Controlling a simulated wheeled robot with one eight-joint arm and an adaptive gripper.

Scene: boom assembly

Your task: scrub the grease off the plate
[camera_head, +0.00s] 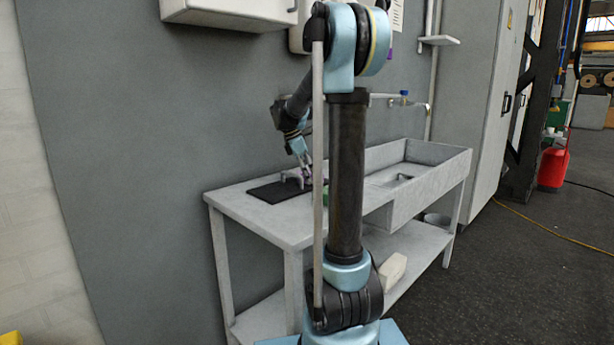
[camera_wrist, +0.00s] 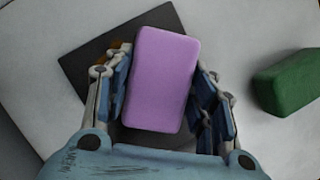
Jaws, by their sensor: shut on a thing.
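A purple sponge-like block (camera_wrist: 162,80) is between the fingers of my gripper (camera_wrist: 162,100), which is shut on it. In the head view my gripper (camera_head: 304,177) is low over the left part of the sink bench. A dark square plate (camera_wrist: 88,62) lies flat on the bench under the block; it also shows in the head view (camera_head: 268,193). The block and fingers hide much of the plate. A small brownish patch shows beside the left finger; I cannot tell whether it is grease. I cannot tell whether the block touches the plate.
A green block (camera_wrist: 288,82) lies on the bench right of the plate. The grey bench (camera_head: 240,207) has a sink basin (camera_head: 430,190) at its right. A tap (camera_head: 405,100) is on the wall above. A pale block (camera_head: 393,270) sits on the lower shelf.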

